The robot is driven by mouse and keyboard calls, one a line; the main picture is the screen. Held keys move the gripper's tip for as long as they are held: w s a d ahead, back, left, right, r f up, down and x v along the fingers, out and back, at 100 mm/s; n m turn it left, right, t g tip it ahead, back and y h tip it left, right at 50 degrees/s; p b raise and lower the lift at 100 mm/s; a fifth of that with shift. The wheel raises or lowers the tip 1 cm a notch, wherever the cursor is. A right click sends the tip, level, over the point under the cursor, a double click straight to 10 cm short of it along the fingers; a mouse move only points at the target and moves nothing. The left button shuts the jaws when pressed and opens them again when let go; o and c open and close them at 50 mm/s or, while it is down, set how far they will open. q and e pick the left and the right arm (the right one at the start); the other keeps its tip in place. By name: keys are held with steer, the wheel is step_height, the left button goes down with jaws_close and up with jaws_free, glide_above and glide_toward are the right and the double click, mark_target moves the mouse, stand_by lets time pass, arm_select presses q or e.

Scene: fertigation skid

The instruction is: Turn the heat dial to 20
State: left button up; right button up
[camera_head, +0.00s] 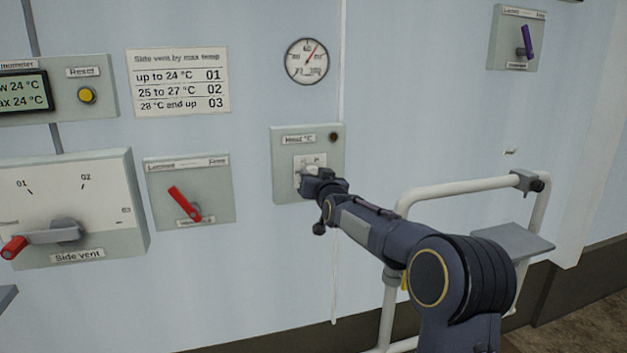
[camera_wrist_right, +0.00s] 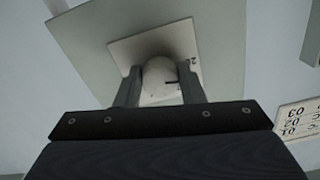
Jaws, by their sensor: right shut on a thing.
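The heat dial is a pale round knob (camera_wrist_right: 159,76) on a small square scale plate (camera_wrist_right: 187,42), seen close in the right wrist view. A dark pointer line shows on the knob. In the head view the dial's grey panel (camera_head: 283,146), labelled "Heat °C", is on the wall at the middle, with a small dark lamp (camera_head: 333,137) at its upper right. My right gripper (camera_head: 309,178) is at the dial and shut on the knob, one finger on each side in the wrist view (camera_wrist_right: 160,88). It hides most of the scale, so the setting cannot be read. My left gripper is not in view.
A round gauge (camera_head: 307,61) is above the panel. To the left are a red-handled switch (camera_head: 188,207), the side vent selector (camera_head: 66,232) and a vent chart (camera_head: 178,82). A white rail (camera_head: 460,189) stands right of the panel, near my right arm. A purple-handled switch (camera_head: 525,42) is upper right.

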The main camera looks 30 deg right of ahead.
steer(key=shift+n, duration=1.2)
steer(key=o, duration=1)
steer(key=b+v, duration=0.1)
steer(key=v, duration=0.6)
steer(key=shift+s, duration=0.4)
